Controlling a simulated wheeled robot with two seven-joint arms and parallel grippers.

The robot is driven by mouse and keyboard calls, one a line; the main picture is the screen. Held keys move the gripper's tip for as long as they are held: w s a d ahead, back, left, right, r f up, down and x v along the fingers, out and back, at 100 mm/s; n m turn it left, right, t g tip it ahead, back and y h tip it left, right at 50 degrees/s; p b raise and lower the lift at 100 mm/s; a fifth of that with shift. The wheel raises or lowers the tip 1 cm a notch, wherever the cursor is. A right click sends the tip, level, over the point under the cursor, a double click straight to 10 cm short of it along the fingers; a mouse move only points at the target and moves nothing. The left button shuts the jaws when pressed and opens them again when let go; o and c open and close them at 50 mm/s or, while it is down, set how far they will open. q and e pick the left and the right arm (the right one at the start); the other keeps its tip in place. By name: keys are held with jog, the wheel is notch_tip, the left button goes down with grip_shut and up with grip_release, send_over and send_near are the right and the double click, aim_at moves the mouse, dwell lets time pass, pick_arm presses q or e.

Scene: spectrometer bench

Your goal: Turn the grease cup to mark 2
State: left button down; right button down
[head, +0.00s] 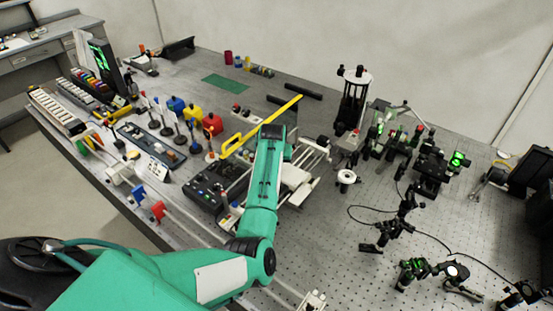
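I cannot pick out the grease cup or its marks for certain. A small white round piece with a dark centre (346,177) stands on the perforated bench, right of my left arm; I cannot tell whether it is the cup. My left arm reaches from the lower left up to the middle of the bench. Its dark wrist end is beside a pale metal mechanism (308,160), and the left fingers are not distinguishable there. No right gripper can be made out.
A black control box (215,187) is left of my forearm. A dark column with a pale round top (354,76) stands behind. Optics and cables crowd the right. Blue, yellow and red containers stand left.

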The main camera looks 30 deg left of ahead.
dwell(0.5)
pick_arm(q)
jog(key=c, duration=1.3)
grip_release()
jog(key=shift+c, duration=0.2)
jog(key=b+v, duration=0.3)
jog(key=v, duration=1)
jog(key=shift+s+r+b, duration=0.2)
jog(key=shift+r+b, duration=0.2)
jog(key=shift+a, duration=0.1)
